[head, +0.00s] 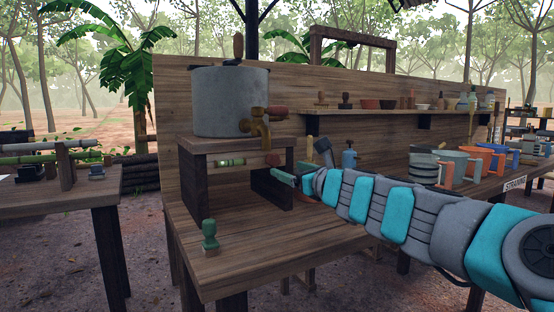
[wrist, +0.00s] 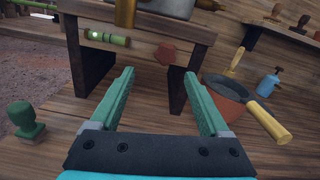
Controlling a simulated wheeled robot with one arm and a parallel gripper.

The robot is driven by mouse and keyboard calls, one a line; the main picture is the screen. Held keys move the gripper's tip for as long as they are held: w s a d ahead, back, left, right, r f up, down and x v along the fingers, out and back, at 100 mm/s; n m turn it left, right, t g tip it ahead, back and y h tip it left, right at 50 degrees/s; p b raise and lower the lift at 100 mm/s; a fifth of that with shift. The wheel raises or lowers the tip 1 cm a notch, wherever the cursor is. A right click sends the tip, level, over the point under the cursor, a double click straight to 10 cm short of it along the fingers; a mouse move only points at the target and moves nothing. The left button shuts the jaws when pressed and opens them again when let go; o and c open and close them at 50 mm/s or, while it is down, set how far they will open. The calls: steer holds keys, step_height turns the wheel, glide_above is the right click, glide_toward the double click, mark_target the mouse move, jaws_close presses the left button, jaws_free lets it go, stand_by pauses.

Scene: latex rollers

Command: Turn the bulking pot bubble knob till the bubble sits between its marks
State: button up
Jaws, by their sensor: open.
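The grey bulking pot (head: 230,102) stands on a dark wooden stand with a brass tap (head: 259,128) at its front. A small green bubble vial (head: 231,162) is set on the stand's front rail, and it also shows in the wrist view (wrist: 107,38). The bubble's exact place against the marks is too small to tell. The reddish-brown knob (wrist: 166,53) sits right of the vial; it also shows in the head view (head: 273,159). My gripper (wrist: 159,74) is open and empty, its green fingers pointing toward the knob, which appears between and beyond the tips.
A green stamp-like object (head: 209,236) stands on the front left of the bench. A terracotta-coloured pot (wrist: 224,97) with a wooden-handled tool stands right of the gripper, near a blue bottle (wrist: 268,82). Mugs (head: 470,165) line the bench's right side.

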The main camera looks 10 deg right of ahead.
mark_target(275, 162)
steer(key=x, duration=0.5)
steer(key=shift+w+d, duration=0.25)
steer(key=shift+w, duration=0.3)
steer(key=shift+x, duration=1.15)
steer(key=shift+c, duration=0.4)
jaws_close()
